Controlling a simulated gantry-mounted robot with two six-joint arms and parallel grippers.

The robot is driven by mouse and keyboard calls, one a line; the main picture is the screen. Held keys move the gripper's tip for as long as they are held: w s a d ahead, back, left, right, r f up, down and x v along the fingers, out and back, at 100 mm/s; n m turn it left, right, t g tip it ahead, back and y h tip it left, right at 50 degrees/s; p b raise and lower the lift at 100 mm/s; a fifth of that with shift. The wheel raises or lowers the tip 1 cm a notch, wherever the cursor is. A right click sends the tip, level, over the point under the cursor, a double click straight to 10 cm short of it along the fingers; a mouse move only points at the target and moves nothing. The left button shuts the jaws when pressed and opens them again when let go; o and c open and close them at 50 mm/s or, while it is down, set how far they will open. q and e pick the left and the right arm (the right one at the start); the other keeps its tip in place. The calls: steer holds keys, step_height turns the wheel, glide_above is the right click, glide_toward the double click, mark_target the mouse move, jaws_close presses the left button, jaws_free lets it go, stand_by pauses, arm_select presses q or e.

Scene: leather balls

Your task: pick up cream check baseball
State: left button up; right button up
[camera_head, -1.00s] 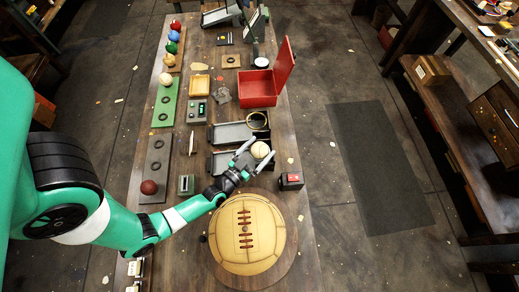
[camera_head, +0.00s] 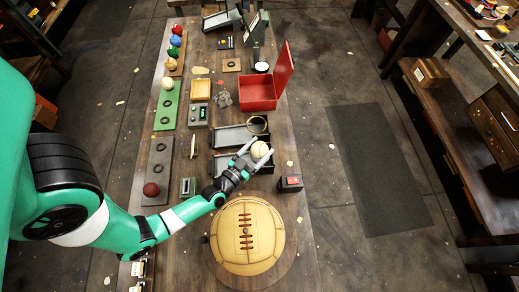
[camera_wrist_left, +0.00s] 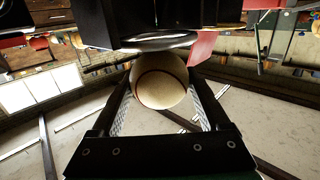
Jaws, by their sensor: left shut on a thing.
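The cream baseball (camera_head: 259,149) is between the fingers of my left gripper (camera_head: 256,152), over the right end of the nearer dark tray. In the left wrist view the ball (camera_wrist_left: 160,82) is round and cream with a dark curved seam, and a finger of the left gripper (camera_wrist_left: 160,95) presses on each side of it. A check pattern cannot be made out. My right gripper is not in view.
Two dark trays (camera_head: 226,162) lie under and beyond the gripper, with a ring (camera_head: 257,125) on the farther one. A large laced leather ball (camera_head: 247,236) sits in front. A small dark box (camera_head: 290,183) is at the right. An open red box (camera_head: 259,91) stands farther back.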

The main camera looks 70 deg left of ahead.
mark_target(259, 145)
arm_select(q)
step_height(259, 145, up, 15)
steer(key=p, duration=1)
steer(key=shift+f, duration=0.1)
steer(key=w+d+r+m+t+h+p, duration=0.1)
steer(key=d+r+m+h+p, duration=0.2)
steer(key=d, duration=0.5)
steer(key=w+d+r+m+t+h+p, duration=0.1)
steer(key=w+d+r+m+h+p, duration=0.1)
steer(key=d+r+h+p, duration=0.4)
step_height(259, 145, up, 2)
steer(key=d+m+p, duration=0.1)
steer(key=d+p, duration=0.1)
steer(key=shift+d, duration=0.3)
steer(key=shift+r, duration=0.15)
